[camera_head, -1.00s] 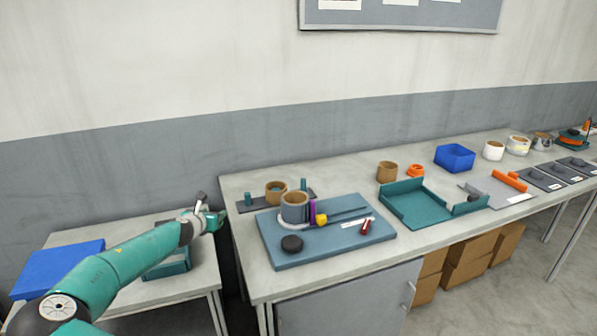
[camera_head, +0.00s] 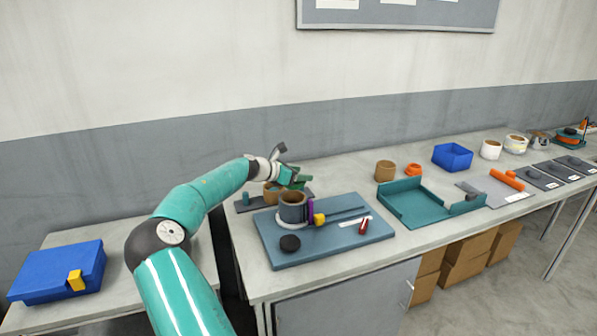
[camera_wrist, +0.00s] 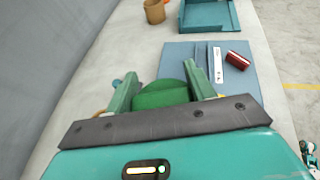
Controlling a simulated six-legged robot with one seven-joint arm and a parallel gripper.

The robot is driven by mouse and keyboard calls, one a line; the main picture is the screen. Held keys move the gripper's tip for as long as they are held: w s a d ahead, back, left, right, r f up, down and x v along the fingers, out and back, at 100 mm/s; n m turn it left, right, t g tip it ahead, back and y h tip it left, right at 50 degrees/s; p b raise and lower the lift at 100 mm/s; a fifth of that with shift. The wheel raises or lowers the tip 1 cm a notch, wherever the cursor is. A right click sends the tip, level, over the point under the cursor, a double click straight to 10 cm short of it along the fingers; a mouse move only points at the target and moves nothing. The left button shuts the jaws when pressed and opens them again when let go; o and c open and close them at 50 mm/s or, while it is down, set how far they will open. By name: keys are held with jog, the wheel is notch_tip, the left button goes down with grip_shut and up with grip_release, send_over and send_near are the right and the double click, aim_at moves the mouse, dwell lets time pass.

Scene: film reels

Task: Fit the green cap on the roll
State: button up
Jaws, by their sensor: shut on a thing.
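My gripper (camera_head: 290,178) is over the back left of the long table, just above or behind a tan roll (camera_head: 270,194); the gap between them is hard to judge. In the wrist view my gripper (camera_wrist: 161,86) is shut on the green cap (camera_wrist: 162,96), which lies between the two fingers. The cap also shows as a green patch in the head view (camera_head: 301,184). The tan roll stands on a dark strip (camera_head: 252,205), partly hidden by my gripper and by a grey-sided roll (camera_head: 292,209) in front of it.
A blue-grey board (camera_head: 340,250) carries the grey-sided roll, a black disc (camera_head: 290,243), a purple piece, a yellow piece and a red item (camera_head: 364,225). A teal peg (camera_head: 245,198) stands on the strip's left. A teal tray (camera_head: 415,207) and tan cylinder (camera_head: 385,170) are to the right.

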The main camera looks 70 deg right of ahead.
jog(key=shift+f, duration=2.25)
jog(key=shift+f, duration=0.55)
jog(key=o, duration=0.7)
jog(key=shift+w+a, duration=0.1)
send_near(299, 185)
jog(key=w+d+f, duration=0.2)
jog(key=d+f, duration=0.1)
jog(key=shift+w+d+f, duration=0.15)
jog(key=shift+w+f, duration=0.1)
jog(key=shift+f, duration=0.1)
dwell(0.5)
